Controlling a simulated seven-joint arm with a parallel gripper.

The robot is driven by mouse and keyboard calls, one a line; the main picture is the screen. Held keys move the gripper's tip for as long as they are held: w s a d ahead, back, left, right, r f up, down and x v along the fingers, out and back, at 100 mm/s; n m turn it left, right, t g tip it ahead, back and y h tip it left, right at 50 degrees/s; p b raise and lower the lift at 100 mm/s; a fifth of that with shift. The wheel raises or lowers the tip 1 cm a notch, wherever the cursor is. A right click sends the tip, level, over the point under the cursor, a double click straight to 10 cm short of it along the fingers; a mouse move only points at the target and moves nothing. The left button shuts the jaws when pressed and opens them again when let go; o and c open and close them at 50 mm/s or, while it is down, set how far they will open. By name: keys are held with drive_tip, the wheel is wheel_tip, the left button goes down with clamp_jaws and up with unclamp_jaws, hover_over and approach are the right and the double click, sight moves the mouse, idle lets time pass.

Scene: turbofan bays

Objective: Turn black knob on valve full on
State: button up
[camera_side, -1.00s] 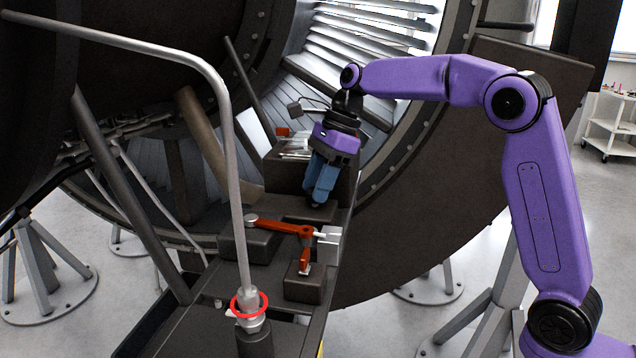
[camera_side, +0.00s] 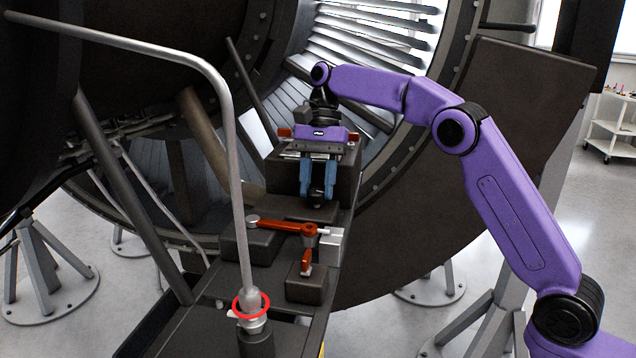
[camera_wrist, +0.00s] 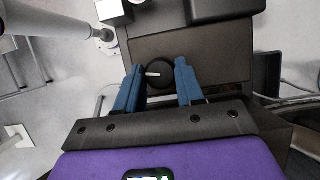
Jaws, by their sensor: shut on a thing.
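The round black knob (camera_wrist: 158,82) shows in the wrist view between my two blue fingers, with a short white mark on its top lying roughly sideways. My gripper (camera_wrist: 158,68) is shut on the knob, one finger on each side. In the side view my gripper (camera_side: 317,193) points down at the dark block behind the red-handled part, both fingers visible side by side. There the knob is a small dark shape between the fingertips, largely hidden. The valve body under the knob is not clearly seen.
A red lever (camera_side: 283,228) and a second red handle (camera_side: 306,262) sit on dark blocks in front of my gripper. A tall bent grey pipe (camera_side: 232,160) with a red ring (camera_side: 250,305) stands at the left. A large round engine casing rises behind.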

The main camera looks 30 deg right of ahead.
drive_tip(key=shift+w+n+h, duration=0.1)
drive_tip(key=shift+n+h, duration=0.3)
drive_tip(key=shift+n, duration=0.7)
drive_tip(key=o, duration=1)
drive_tip(key=shift+o, duration=0.2)
drive_tip(key=shift+g, duration=0.3)
